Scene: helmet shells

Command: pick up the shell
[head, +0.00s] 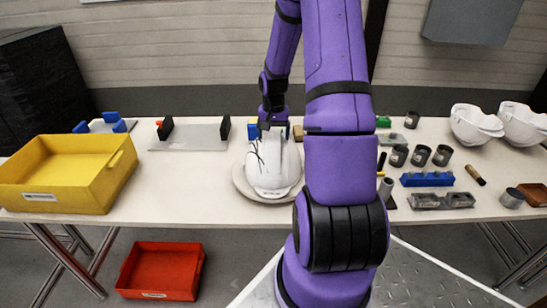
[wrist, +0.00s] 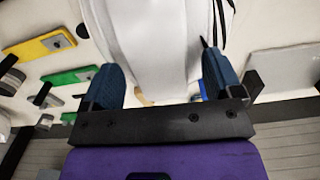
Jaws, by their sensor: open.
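A white helmet shell (head: 270,172) with dark branching lines on its upper left rests on a round pale plate (head: 243,183) in the middle of the table. My gripper (head: 270,130) is at the far edge of this shell, partly hidden by my own arm links. In the wrist view the white shell (wrist: 160,45) stands between the two blue fingers of my gripper (wrist: 160,85). The fingers are apart, one on each side of it. I cannot tell whether either finger touches it. Two more white shells (head: 476,124) (head: 520,122) lie at the right end of the table.
A yellow bin (head: 95,196) stands at the left table edge, and a red bin (head: 160,268) is on the floor. A grey plate with black end blocks (head: 190,137) lies left of the shell. Several dark cups (head: 420,155) and a blue block (head: 427,179) are on the right.

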